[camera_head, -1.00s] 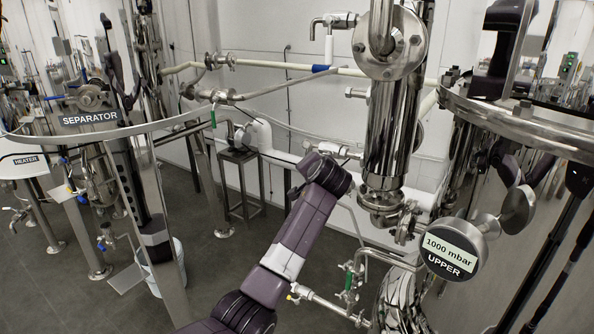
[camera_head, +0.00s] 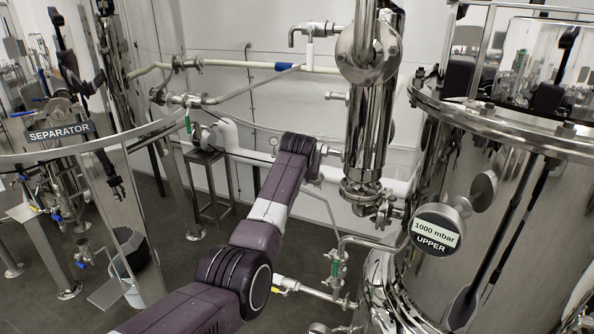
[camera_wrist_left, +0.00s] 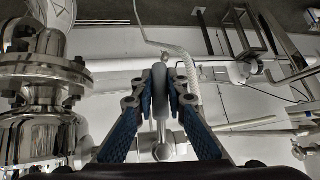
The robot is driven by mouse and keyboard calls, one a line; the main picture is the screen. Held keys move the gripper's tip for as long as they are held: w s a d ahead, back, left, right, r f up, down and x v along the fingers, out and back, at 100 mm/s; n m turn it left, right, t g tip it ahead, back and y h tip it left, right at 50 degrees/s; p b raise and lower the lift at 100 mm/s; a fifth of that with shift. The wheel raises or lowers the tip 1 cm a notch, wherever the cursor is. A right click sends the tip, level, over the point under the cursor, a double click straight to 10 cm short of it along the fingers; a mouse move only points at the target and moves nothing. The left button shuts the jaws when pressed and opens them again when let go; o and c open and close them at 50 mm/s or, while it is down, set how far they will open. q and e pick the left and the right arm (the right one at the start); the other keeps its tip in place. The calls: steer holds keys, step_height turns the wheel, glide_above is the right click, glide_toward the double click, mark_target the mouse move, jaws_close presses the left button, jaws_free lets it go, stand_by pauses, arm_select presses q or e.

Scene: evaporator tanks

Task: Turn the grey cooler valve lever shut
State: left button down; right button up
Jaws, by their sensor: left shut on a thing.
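My left gripper (camera_wrist_left: 160,86) shows in the left wrist view, its two blue-sided fingers closed around an upright grey lever (camera_wrist_left: 161,108). The lever has a rounded end between the fingertips, and a round metal part shows below it. In the head view my left arm reaches up from the bottom, and its wrist (camera_head: 298,146) ends just left of the shiny vertical column (camera_head: 368,130). The fingers and most of the lever are hidden behind the wrist there. My right gripper does not show.
A large steel tank (camera_head: 470,210) with a gauge reading 1000 mbar UPPER (camera_head: 437,232) stands at right. A green-handled valve (camera_head: 335,268) and pipes lie right of my forearm. The separator label (camera_head: 60,132) is at left. Grey floor is open between.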

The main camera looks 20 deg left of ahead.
arm_select(q)
steer(key=shift+d+h+p, duration=0.35)
steer(key=shift+d+h, duration=0.05)
steer(key=shift+h, duration=0.1)
steer(key=c, duration=1.9)
jaws_free()
steer(key=shift+c, duration=0.2)
steer(key=v, duration=1.2)
